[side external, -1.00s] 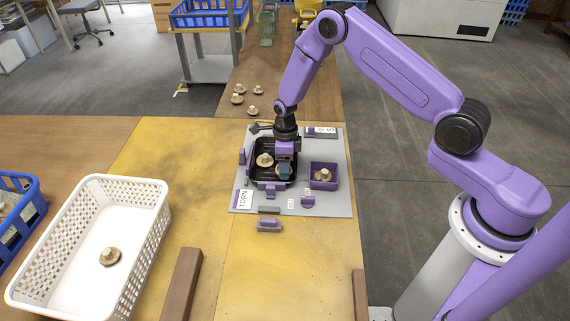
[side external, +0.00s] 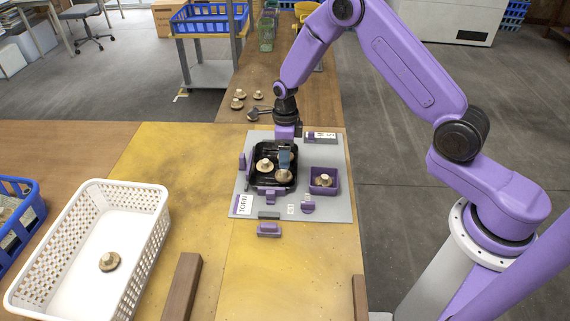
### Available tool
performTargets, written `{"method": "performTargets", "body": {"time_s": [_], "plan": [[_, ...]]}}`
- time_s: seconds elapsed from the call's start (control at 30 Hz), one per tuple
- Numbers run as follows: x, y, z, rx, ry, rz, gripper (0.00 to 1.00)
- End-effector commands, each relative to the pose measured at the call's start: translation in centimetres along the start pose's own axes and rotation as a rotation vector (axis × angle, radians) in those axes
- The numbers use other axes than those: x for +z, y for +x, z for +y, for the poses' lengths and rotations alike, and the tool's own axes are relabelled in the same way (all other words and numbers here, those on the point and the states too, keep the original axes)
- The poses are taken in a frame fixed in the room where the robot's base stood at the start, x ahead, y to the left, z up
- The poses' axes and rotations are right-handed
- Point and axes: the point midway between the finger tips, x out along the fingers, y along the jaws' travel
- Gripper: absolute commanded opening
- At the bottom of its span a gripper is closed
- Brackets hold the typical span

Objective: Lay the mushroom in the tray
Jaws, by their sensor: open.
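The black tray (side external: 258,181) sits on a grey board and holds two mushrooms. One pale mushroom (side external: 264,165) lies in its left part. The other, a browner mushroom (side external: 284,177), lies in its right part by the near wall. My gripper (side external: 285,166) is open and points down over the right side of the tray, just behind and above the browner mushroom. Its fingertips overlap that mushroom's far edge in the picture; I cannot tell whether they touch it.
A small purple box (side external: 333,190) with one mushroom (side external: 323,180) stands right of the tray. A white basket (side external: 150,205) at left holds a mushroom (side external: 109,262). Several loose mushrooms (side external: 238,103) lie behind the board. Wooden bars (side external: 182,286) lie in front.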

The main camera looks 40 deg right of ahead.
Motion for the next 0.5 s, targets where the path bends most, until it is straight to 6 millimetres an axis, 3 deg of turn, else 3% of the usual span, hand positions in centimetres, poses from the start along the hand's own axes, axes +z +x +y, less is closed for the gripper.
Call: {"method": "performTargets", "body": {"time_s": [0.2,0.5], "plan": [[0.0,-3.7,0.0,-0.001,0.0,-0.001,0.66],[0.0,-5.4,0.0,0.0,0.0,0.001,0.66]]}}
